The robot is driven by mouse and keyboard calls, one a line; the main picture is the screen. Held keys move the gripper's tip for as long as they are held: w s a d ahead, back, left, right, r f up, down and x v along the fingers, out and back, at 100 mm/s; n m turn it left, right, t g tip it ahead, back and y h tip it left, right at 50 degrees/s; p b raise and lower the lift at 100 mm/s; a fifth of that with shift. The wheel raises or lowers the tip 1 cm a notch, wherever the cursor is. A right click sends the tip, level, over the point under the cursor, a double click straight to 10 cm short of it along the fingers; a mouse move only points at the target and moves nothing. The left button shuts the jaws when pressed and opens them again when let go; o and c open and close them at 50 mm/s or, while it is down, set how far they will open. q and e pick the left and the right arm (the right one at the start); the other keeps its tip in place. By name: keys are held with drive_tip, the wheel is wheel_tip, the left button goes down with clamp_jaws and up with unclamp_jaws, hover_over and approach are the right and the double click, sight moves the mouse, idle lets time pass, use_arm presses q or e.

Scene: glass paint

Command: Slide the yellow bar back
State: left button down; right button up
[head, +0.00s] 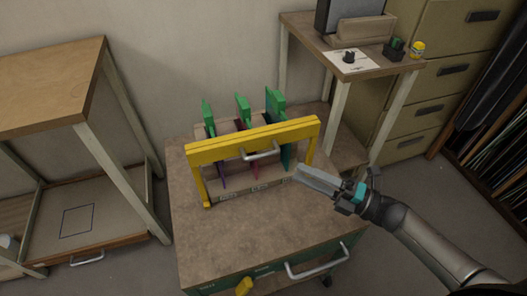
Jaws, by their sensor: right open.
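The yellow bar (225,147) is a wide frame with two legs, standing across the front of a rack on the cart top. A grey metal handle (262,155) is fixed at its middle. Behind the bar stand three thin coloured panes with green tops (243,108), partly hidden by it. My right gripper (318,181) is low at the right of the rack, near the bar's right leg. It is open, with nothing seen in it. Whether it touches the leg or rack is unclear. My left gripper is out of view.
The cart top (230,235) is clear in front of the rack. A wooden shelf table (50,85) stands at left. A small side table (370,68) at back right holds a yellow item (417,49). Drawer cabinets stand behind it.

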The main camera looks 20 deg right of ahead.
sight(264, 154)
drive_tip(key=x, duration=1)
drive_tip(key=shift+w+a+b, duration=0.2)
drive_tip(key=shift+w+b, duration=0.15)
drive_tip(key=c, duration=0.7)
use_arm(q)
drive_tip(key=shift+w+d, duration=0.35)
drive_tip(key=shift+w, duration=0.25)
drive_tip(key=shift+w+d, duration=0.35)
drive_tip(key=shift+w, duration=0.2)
use_arm(e)
clamp_jaws()
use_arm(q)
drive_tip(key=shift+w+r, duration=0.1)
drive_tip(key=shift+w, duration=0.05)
